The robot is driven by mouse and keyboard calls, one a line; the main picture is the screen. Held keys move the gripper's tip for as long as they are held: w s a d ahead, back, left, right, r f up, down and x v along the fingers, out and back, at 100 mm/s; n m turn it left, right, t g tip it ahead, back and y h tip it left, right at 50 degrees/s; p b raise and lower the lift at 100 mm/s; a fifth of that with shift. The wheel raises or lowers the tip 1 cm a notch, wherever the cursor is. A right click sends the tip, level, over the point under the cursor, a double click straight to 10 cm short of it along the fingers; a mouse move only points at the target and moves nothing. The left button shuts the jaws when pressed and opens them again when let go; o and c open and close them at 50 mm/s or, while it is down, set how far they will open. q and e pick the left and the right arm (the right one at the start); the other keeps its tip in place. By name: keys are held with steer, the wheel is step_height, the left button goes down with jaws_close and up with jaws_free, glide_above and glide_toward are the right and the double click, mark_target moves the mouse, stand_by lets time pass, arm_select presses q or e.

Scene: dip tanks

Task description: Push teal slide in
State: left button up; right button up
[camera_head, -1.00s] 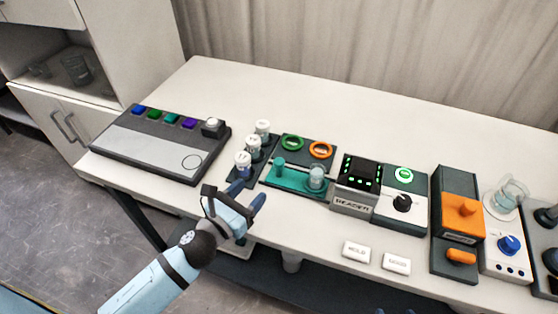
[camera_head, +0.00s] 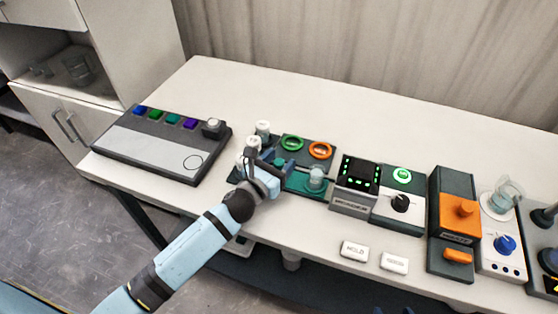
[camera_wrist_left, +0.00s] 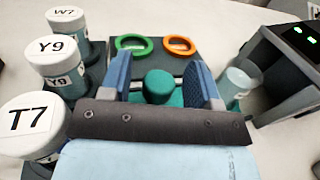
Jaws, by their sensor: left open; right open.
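The teal slide (camera_head: 302,184) lies in a dark tray at the table's front, left of the reader box. Its round teal knob (camera_wrist_left: 158,86) stands between the two blue fingers of my left gripper (camera_wrist_left: 163,82) in the left wrist view. The fingers are open, one on each side of the knob, with a gap visible. A clear glass cup (camera_head: 316,178) sits at the slide's right end and also shows in the left wrist view (camera_wrist_left: 238,84). In the head view my left gripper (camera_head: 268,162) partly hides the slide's left end. My right gripper is not in view.
White-capped jars labelled T7 (camera_wrist_left: 32,122), Y9 (camera_wrist_left: 56,62) and W7 (camera_wrist_left: 66,30) stand close left of my left gripper. Green (camera_head: 293,143) and orange (camera_head: 320,150) rings lie behind the slide. The reader (camera_head: 354,184) stands to the right.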

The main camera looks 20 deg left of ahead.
mark_target(315, 178)
arm_select(q)
jaws_close()
steer(key=d, duration=1)
steer(key=shift+s+d, duration=0.2)
steer(key=shift+c, duration=1.4)
jaws_free()
steer(key=shift+o, duration=1.4)
steer(key=shift+d, duration=0.15)
